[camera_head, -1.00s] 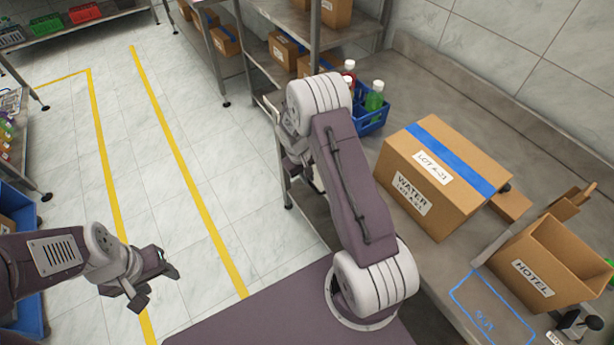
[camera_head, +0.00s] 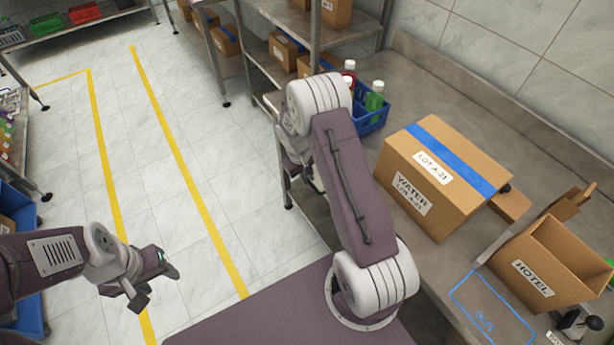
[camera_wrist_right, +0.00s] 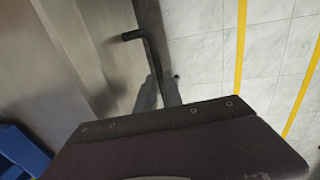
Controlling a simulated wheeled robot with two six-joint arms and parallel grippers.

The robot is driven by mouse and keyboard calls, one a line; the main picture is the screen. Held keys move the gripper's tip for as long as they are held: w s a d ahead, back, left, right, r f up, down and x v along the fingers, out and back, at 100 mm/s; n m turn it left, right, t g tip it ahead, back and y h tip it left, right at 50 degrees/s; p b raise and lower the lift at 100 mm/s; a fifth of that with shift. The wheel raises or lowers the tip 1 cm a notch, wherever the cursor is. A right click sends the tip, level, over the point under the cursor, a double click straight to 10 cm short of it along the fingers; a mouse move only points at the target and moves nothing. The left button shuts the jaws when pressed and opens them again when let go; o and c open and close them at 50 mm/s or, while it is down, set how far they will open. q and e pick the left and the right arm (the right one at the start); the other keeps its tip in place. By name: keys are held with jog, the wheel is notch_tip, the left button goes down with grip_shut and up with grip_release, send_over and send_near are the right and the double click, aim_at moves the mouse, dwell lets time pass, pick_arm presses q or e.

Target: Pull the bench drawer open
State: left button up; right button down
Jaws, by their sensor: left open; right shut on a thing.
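The bench's grey metal front shows at the left of the right wrist view, with a dark bar handle (camera_wrist_right: 133,36) standing out from it. My right gripper (camera_wrist_right: 158,88) is at the near end of this handle, shut on it. How far the drawer stands out from the bench cannot be told. In the head view my right arm covers the drawer and handle, and the right gripper is mostly hidden behind its own wrist. My left gripper (camera_head: 150,279) is open and empty, over the floor at the left, far from the bench.
The benchtop (camera_head: 412,255) holds a taped WATER carton (camera_head: 440,180), an open HOTEL box (camera_head: 545,265) and a blue bin (camera_head: 374,122) of bottles. Shelving (camera_head: 265,62) stands beyond. The tiled floor (camera_head: 205,160) left of the bench is clear.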

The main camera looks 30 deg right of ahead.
dwell(0.4)
jog(key=s+a+b, duration=0.1)
jog(key=s+a, duration=0.1)
jog(key=a, duration=2.5)
jog(key=shift+a, duration=0.15)
jog(key=c, duration=1.5)
grip_release()
jog(key=shift+s, duration=0.1)
jog(key=r, duration=0.3)
jog(key=a+r, duration=0.1)
jog(key=r, duration=0.5)
jog(key=shift+a, duration=0.3)
